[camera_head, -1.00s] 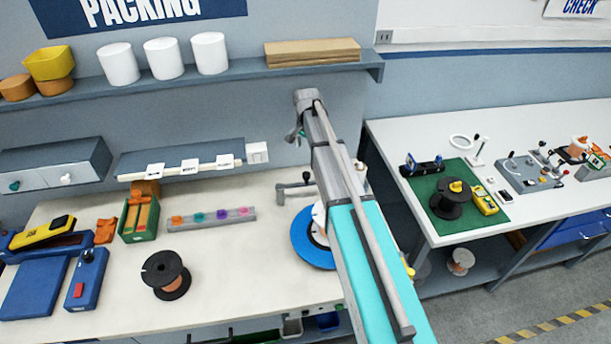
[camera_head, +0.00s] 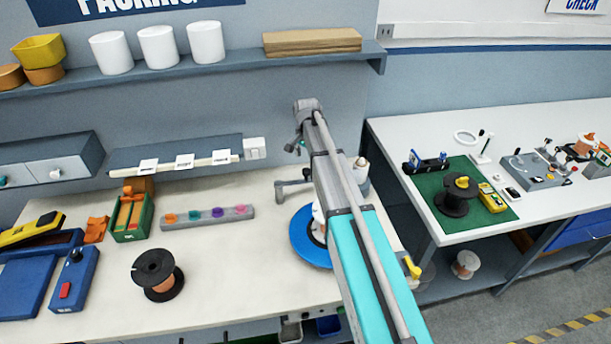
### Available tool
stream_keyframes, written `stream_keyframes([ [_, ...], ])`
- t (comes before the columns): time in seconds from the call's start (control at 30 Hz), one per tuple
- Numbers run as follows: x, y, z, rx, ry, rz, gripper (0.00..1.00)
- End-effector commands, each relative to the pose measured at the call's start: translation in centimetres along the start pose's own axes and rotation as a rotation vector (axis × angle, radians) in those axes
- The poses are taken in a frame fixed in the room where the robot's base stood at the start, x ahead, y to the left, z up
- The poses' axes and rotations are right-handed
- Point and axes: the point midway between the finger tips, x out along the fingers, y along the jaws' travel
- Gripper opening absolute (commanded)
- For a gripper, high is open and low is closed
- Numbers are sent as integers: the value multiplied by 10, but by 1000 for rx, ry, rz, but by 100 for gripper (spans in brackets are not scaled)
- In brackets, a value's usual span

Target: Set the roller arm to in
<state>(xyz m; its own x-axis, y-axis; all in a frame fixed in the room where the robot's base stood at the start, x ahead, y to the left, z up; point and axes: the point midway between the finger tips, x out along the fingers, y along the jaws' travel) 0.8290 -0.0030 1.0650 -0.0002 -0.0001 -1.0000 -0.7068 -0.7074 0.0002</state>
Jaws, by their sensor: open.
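A grey metal arm with a short rod and post (camera_head: 293,187) stands on the packing bench, just left of my arm. It looks like the roller arm, but its setting cannot be read here. A blue disc with a white part (camera_head: 303,240) lies in front of it, partly hidden by my arm. My gripper (camera_head: 292,148) is small and dark at the far end of my arm, left of the arm. It is open and appears apart from the grey arm, above it in the picture. My arm hides the area just right of the post.
A black-flanged copper spool (camera_head: 158,275), a grey strip with coloured knobs (camera_head: 207,216) and a green box (camera_head: 133,217) stand on the bench. A shelf (camera_head: 200,75) runs above. A second table at right holds a green mat (camera_head: 440,215) and devices. The bench front centre is clear.

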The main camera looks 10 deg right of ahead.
Motion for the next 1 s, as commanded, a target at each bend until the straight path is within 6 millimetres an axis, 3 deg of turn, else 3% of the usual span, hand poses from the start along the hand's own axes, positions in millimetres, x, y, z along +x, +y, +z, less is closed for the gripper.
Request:
stream_keyframes([
  [0.6, 50, 0, 0, -1, 0, 0, 79],
  [1.0, 67, 0, 0, -1, 0, 0, 79],
])
